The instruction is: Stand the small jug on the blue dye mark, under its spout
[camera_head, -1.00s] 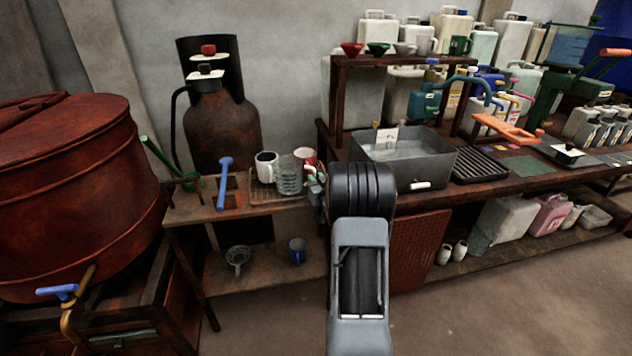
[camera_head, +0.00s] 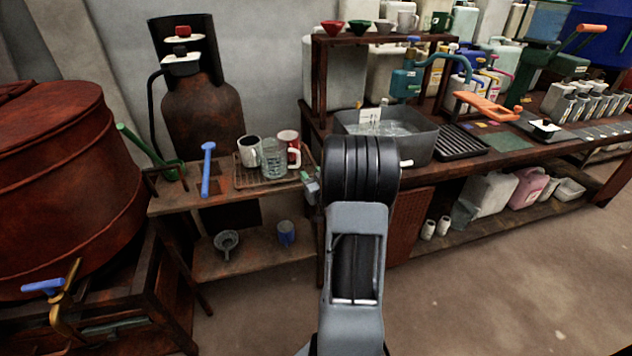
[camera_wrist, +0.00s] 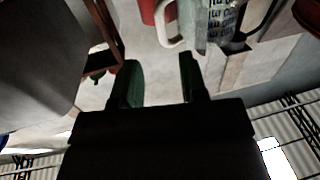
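A clear glass jug (camera_head: 273,160), which looks like the small jug, stands upright on a wire rack on the small left bench, between a white mug (camera_head: 249,151) and a red mug (camera_head: 287,148). In the head view my arm hides most of the gripper. I cannot make out the blue dye mark or its spout for certain.
A grey basin of water (camera_head: 391,134) and a black slatted tray (camera_head: 460,142) stand on the long bench at right. A teal pump (camera_head: 406,83) stands behind the basin. A blue-handled tool (camera_head: 207,170) rises left of the rack. Open floor lies at lower right.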

